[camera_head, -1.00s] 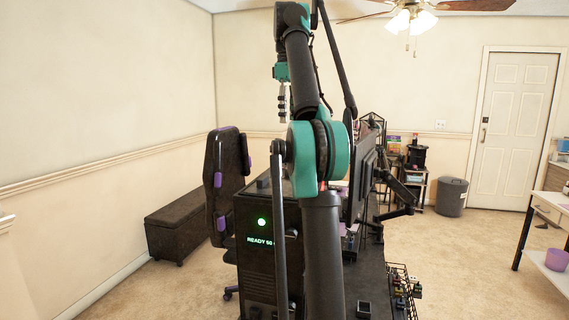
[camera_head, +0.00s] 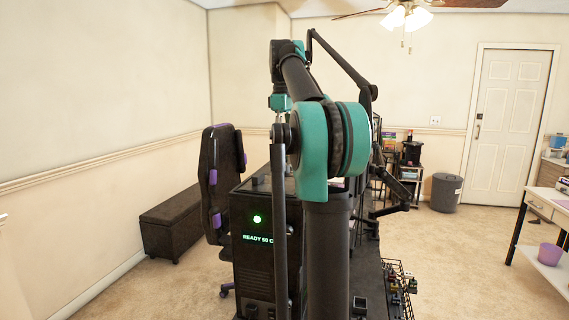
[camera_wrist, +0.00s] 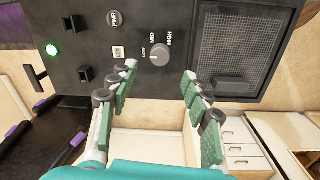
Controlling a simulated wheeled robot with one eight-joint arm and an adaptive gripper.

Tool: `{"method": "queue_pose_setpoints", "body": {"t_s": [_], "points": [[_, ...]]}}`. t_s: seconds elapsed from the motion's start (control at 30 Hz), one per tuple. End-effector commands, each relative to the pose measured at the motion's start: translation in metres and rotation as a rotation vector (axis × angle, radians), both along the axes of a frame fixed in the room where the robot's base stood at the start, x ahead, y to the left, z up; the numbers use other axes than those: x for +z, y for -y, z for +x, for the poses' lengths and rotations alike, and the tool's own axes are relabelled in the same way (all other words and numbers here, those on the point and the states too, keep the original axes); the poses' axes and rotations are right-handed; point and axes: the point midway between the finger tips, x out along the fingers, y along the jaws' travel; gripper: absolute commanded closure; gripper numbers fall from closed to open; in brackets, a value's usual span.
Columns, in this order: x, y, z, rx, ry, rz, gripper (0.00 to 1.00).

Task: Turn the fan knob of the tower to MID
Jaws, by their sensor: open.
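The black tower (camera_head: 258,275) stands in front of me in the head view, with a green light and a green READY display. In the wrist view its panel (camera_wrist: 88,22) fills the upper part. The grey round fan knob (camera_wrist: 159,55) is there, with LOW to its left, MID above and HIGH at upper right. I cannot tell for sure which label its mark points at. My gripper (camera_wrist: 160,73) is open and empty, its fingers on either side just below the knob in the picture. Contact with the knob does not show.
Beside the knob are a mesh grille (camera_wrist: 237,48), a PWR button (camera_wrist: 115,18), a white button (camera_wrist: 119,52) and black switches (camera_wrist: 84,74). A black chair (camera_head: 222,180) stands left of the tower, and a wire basket (camera_head: 398,280) is at right.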

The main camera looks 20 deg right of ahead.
Motion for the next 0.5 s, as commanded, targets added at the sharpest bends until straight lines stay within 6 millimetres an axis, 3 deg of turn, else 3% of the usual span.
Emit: {"method": "queue_pose_setpoints", "body": {"t_s": [0.3,0.5], "points": [[-0.052,0.002,0.001,0.0,0.0,0.0,0.51],[-0.068,0.002,0.002,0.0,0.0,0.0,0.51]]}}
